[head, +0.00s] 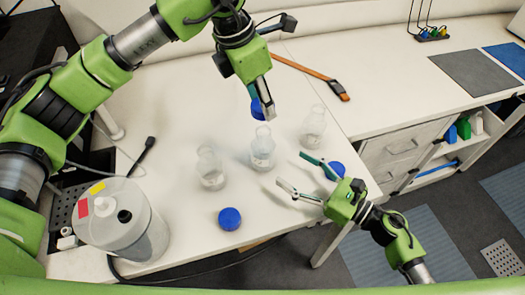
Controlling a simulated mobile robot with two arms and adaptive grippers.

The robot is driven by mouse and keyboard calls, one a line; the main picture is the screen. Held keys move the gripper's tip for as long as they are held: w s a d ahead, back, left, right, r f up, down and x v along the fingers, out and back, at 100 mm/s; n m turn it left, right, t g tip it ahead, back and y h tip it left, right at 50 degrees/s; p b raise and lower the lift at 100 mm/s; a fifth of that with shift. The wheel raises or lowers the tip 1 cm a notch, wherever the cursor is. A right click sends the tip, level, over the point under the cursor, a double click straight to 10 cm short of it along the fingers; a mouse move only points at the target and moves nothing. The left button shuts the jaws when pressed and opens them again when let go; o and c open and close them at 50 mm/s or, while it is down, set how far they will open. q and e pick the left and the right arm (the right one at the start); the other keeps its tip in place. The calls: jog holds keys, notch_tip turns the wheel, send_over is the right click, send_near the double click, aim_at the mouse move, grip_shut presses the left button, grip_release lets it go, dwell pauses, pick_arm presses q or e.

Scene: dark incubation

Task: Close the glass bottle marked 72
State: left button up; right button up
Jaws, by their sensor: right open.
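Three clear glass bottles stand open on the white table: one at left (210,168), one in the middle (262,150) and one at right (313,128). Their markings are too small to read, so I cannot tell which is 72. My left gripper (264,106) points down, shut on a blue cap (257,109) just above the middle bottle's mouth. Whether cap and bottle touch is unclear. My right gripper (290,169) is open and empty, its fingers facing the middle bottle from the right. A second blue cap (230,218) lies in front; a third (336,169) is beside my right gripper, partly hidden.
A large white container (120,225) with red and yellow labels stands at the table's left front. An orange-and-black strip-like tool (310,75) lies behind the bottles. The counter at right holds a grey mat (478,74). Clear table lies around the front blue cap.

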aim_at(264, 150)
jog(key=x, duration=1)
jog(key=shift+w+a, duration=0.2)
jog(key=c, duration=1.7)
pick_arm(q)
jog(key=shift+f, duration=2.45)
